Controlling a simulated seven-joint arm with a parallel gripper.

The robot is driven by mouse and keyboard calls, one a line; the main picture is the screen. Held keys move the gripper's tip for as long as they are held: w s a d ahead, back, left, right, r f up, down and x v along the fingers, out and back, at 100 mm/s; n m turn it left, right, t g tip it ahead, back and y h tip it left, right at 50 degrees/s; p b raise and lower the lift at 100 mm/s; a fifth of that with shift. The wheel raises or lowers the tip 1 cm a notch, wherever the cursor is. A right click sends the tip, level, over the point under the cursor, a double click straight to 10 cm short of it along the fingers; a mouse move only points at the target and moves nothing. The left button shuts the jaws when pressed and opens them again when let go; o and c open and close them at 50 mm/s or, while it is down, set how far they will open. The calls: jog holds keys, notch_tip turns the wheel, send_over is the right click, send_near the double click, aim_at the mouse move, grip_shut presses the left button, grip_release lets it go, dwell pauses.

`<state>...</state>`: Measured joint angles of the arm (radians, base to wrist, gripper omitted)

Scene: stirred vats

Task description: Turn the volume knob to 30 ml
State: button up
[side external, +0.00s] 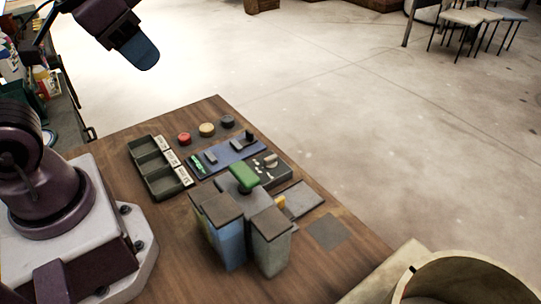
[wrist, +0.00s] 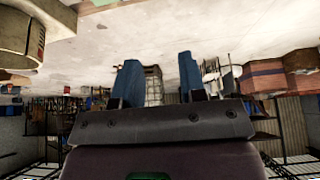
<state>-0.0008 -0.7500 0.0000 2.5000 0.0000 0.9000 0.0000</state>
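My gripper (side external: 140,52) is high at the top left in the side view, well away from the table and apart from everything on it. In the wrist view its two blue fingers (wrist: 159,78) stand apart with nothing between them. A blue panel (side external: 232,152) on the table carries a green display (side external: 197,162), a small grey part (side external: 211,157) and a dark upright part (side external: 250,136). Beside it is a dark grey panel (side external: 268,170) with small light controls. I cannot tell which part is the volume knob, and no scale reading is legible. The wrist view shows no panel.
Blue (side external: 229,243) and grey-green (side external: 271,250) vats with dark lids stand in front of the panels, near a green-topped part (side external: 243,177). A compartment tray (side external: 147,166) is left. Red (side external: 184,138), tan (side external: 207,129) and black (side external: 227,121) round pieces lie behind.

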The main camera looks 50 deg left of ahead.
jog(key=g, duration=0.6)
send_over(270, 157)
notch_tip(270, 157, down, 19)
notch_tip(270, 157, down, 12)
jog(key=shift+f, duration=0.25)
grip_shut()
